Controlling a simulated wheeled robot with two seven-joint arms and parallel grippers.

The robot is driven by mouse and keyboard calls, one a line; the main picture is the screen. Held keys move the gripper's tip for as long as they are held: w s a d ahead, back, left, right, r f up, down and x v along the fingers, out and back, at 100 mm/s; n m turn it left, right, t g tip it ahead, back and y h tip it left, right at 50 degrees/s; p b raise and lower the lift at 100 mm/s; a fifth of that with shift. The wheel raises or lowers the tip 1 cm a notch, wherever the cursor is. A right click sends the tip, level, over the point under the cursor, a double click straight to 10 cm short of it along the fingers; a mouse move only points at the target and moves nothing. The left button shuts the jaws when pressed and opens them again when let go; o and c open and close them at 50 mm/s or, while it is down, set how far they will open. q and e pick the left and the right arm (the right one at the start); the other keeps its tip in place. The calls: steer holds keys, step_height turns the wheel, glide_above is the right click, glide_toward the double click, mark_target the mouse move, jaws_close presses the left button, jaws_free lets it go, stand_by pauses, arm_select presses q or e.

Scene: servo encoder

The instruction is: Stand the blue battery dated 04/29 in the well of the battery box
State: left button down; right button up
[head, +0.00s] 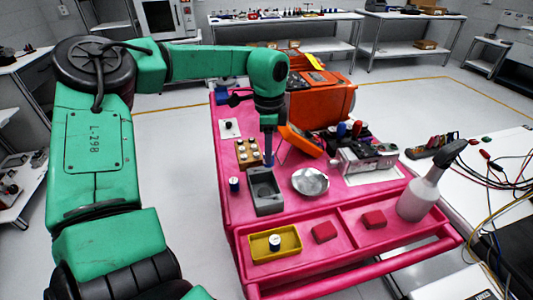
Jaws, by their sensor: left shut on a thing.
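My left gripper (269,150) points down over the back edge of a grey open box (267,203), which looks like the battery box. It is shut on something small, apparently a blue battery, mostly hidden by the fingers. Whether that piece is inside the well or above it, I cannot tell. A blue battery with a white top (234,184) stands on the pink cart left of the grey box. Another white-topped one (275,243) stands in a yellow tray (257,254). The dates are too small to read. My right gripper is not in view.
On the pink cart (225,205) are a wooden block with pegs (242,163), a round metal dish (310,181), an orange machine (318,103) and a grey device (364,160). Red blocks (324,232) and a spray bottle (420,196) are at the front and right.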

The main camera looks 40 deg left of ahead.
arm_select(q)
steer(key=shift+w+f, duration=0.2)
steer(key=s+f+b, duration=0.2)
steer(key=f, duration=0.1)
steer(key=shift+a+f, duration=0.15)
step_height(320, 180, down, 2)
steer(key=shift+s+f+b, duration=0.15)
steer(key=shift+f+b, duration=0.1)
steer(key=shift+b, duration=0.8)
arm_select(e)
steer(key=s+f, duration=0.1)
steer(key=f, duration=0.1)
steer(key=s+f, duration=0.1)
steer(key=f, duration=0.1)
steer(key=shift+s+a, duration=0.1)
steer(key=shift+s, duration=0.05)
arm_select(q)
steer(key=shift+f+b, duration=0.1)
steer(key=shift+b, duration=0.3)
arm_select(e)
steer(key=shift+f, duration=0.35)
